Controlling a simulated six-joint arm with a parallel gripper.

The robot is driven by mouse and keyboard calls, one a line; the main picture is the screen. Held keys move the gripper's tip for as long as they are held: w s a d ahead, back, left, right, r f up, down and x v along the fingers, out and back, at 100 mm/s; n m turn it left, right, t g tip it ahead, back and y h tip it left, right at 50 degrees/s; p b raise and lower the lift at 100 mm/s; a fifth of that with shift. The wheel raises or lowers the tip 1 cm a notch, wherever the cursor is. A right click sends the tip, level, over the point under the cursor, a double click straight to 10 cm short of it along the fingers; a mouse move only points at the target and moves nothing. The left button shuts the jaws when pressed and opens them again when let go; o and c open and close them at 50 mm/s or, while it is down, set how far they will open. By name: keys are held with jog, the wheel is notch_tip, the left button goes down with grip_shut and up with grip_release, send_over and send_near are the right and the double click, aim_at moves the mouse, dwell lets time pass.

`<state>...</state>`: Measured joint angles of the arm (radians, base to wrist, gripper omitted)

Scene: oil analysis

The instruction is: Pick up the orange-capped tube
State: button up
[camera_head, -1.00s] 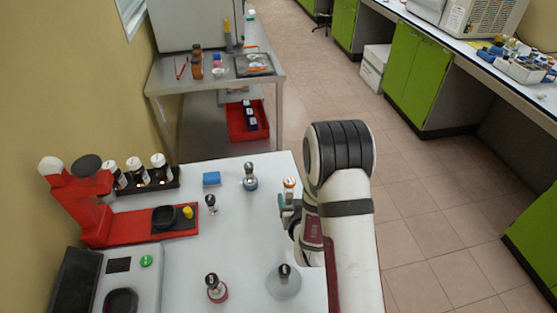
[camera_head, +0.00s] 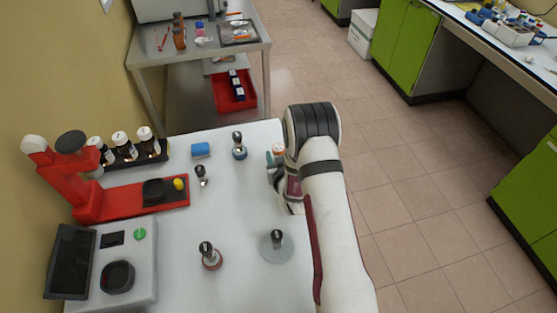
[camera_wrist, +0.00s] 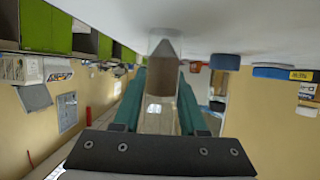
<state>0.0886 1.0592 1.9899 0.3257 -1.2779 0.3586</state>
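The orange-capped tube (camera_head: 278,149) stands near the table's far right corner; only its orange and white top shows clearly in the head view. In the wrist view, which is upside down, a clear tube (camera_wrist: 163,48) with a conical end and a skirt around it lies between my teal fingers. Its cap is not clear there. My gripper (camera_head: 272,160) comes at the tube from the side, with one teal finger at its left. In the wrist view my gripper (camera_wrist: 162,85) has a finger on each side of the tube. I cannot tell whether they touch it.
Other stoppered pieces stand on the white table (camera_head: 235,200). A red stand (camera_head: 85,195) and a grey instrument (camera_head: 125,270) fill the left side.

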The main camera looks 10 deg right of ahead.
grip_shut()
